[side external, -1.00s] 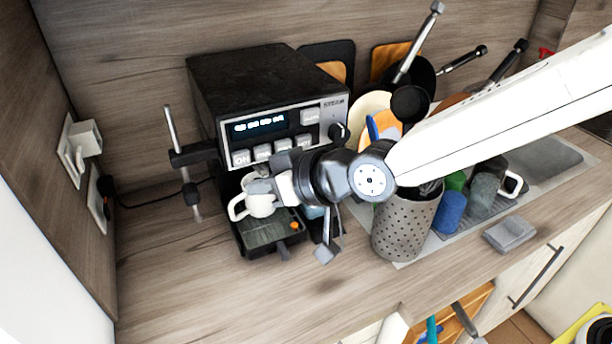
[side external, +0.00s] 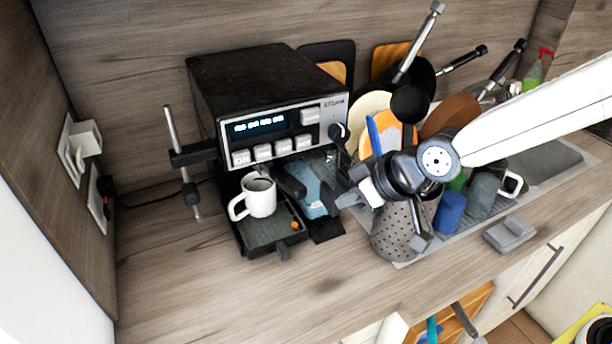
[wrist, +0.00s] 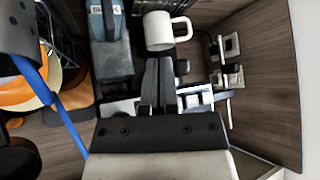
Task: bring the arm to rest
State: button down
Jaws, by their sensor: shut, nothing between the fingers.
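My gripper (side external: 352,192) hangs in the air to the right of the coffee machine (side external: 262,95), in front of the dish area. Its fingers are shut and empty; they also show together in the wrist view (wrist: 157,85). A white mug (side external: 261,196) stands upright on the machine's drip tray (side external: 262,236), apart from my gripper. The mug (wrist: 160,31) also shows beyond the fingertips in the wrist view. My wrist covers part of the perforated metal holder (side external: 391,233).
Plates, pans and a chopping board crowd the back right. A blue cup (side external: 449,212) and a grey mug (side external: 482,190) stand by the sink. A grey sponge-like block (side external: 509,233) lies near the front. The counter's front left (side external: 180,280) is clear.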

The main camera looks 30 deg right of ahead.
jog(key=s+d+f+m+g+h, duration=0.1)
jog(key=s+d+f, duration=0.1)
jog(key=d, duration=0.5)
jog(key=s+d+f+m+g+h, duration=0.1)
jog(key=s+d+f+m+g, duration=0.1)
jog(key=d, duration=0.5)
jog(key=s+d+f+m+g+h, duration=0.1)
jog(key=s+d+f+h, duration=0.1)
jog(key=s+d, duration=0.4)
jog(key=shift+d+f+m+g, duration=0.35)
jog(key=shift+d+f, duration=0.45)
jog(key=shift+d, duration=0.3)
jog(key=shift+s, duration=0.1)
